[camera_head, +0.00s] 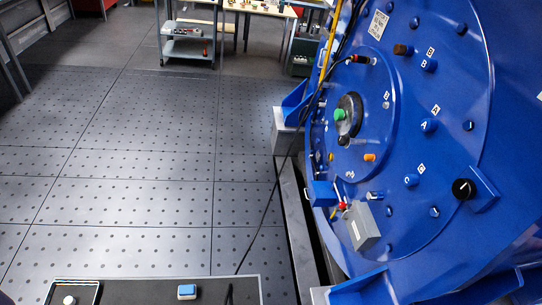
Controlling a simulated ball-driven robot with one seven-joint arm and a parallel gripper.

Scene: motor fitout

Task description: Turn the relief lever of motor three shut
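A large blue motor (450,80) with a round end face fills the right side. A small fitting with red and yellow parts (341,208) sits low on its left, beside a grey box (362,228); it may be the relief lever, but it is too small to tell its position. A black round knob (463,188) stands out at the lower right of the face. A green-capped part (340,115) sits at the hub. My gripper does not show in this view.
A black cable hangs from the motor to the floor. A dark surface (130,290) with a blue and white block (187,292) lies along the bottom edge. The perforated floor (130,160) left of the motor is clear. A grey cart (187,45) and a workbench (260,8) stand at the back.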

